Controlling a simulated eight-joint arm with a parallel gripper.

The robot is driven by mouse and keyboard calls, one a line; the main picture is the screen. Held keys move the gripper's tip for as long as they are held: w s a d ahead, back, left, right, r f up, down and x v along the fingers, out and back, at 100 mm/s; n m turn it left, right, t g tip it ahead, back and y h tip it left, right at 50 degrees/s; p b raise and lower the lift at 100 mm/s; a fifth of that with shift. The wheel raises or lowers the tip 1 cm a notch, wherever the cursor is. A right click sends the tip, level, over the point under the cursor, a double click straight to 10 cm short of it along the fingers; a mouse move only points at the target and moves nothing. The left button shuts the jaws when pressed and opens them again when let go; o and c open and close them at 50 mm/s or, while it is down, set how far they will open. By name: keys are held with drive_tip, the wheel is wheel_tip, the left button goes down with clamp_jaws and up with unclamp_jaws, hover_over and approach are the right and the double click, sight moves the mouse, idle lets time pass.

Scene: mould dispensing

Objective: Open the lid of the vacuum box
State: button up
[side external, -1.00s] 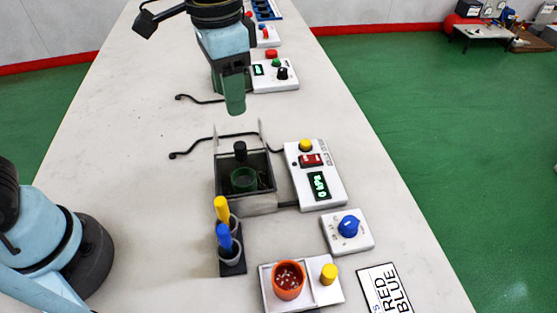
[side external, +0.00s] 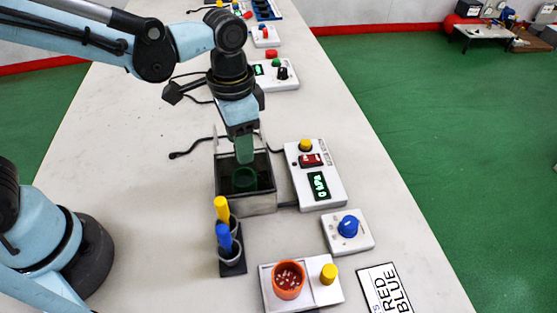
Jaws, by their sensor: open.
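The vacuum box (side external: 258,202) is a grey, open-looking square box in the middle of the table. A green cup (side external: 243,178) shows inside it. The lid is see-through or too faint to make out clearly, so I cannot tell its exact position. Thin upright posts (side external: 216,142) stand at the box's rear. My gripper (side external: 244,160) points down over the rear part of the box, its green fingers seen nearly edge-on. It is open. The fingers and wrist hide the black knob at the top of the box, and I cannot tell whether they touch it.
A white control unit (side external: 330,188) with display and buttons stands right of the box. A holder (side external: 233,266) with blue and yellow-handled tools is in front, near an orange cup (side external: 288,280) on a white scale (side external: 327,294). A blue-knob unit (side external: 366,243) lies at right. A cable runs behind.

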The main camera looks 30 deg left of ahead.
drive_tip(key=shift+f, duration=0.7)
clamp_jaws()
